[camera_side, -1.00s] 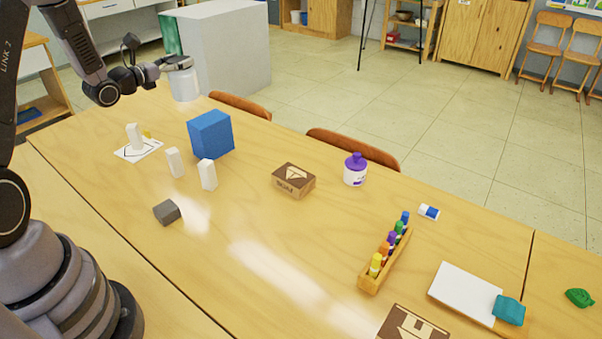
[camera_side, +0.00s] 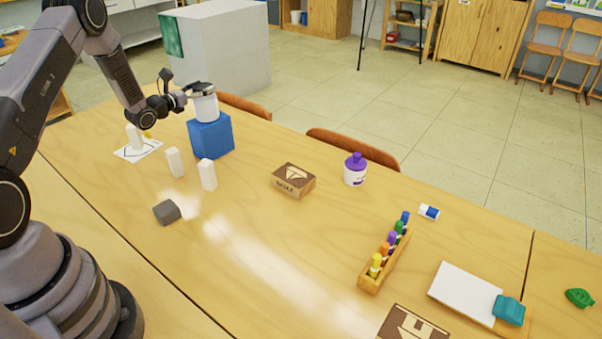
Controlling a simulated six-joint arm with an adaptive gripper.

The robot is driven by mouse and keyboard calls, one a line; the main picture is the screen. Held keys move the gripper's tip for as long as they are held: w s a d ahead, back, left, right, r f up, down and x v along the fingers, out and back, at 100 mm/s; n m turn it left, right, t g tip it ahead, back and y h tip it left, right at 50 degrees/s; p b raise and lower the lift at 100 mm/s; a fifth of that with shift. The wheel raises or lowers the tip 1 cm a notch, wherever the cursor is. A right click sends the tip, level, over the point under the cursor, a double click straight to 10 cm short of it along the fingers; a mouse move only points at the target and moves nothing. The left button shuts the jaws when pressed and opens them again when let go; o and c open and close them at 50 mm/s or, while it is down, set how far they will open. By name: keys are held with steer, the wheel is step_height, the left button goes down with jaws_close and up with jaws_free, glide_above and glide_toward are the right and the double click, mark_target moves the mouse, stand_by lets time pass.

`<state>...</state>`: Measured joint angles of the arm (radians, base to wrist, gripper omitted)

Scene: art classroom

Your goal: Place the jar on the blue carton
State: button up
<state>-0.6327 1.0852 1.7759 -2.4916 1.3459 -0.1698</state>
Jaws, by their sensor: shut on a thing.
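The jar (camera_side: 206,107) is whitish with a grey top, and it is upright in my gripper (camera_side: 201,90). My gripper is shut on the jar near its top, at the upper left of the view. The blue carton (camera_side: 211,138) is a blue cube standing on the table, directly below the jar in the picture. The jar's bottom overlaps the carton's top face. I cannot tell whether it touches the carton or is slightly above it.
Two white blocks (camera_side: 174,162) (camera_side: 208,174) stand in front of the carton, and another (camera_side: 134,137) stands on a white card. A grey block (camera_side: 166,212), a brown box (camera_side: 293,180) and a purple-lidded bottle (camera_side: 355,170) stand nearby. Chair backs (camera_side: 352,148) line the far edge.

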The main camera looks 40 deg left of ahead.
steer(key=o, duration=1.2)
steer(key=shift+f, duration=0.1)
steer(key=shift+o, duration=0.2)
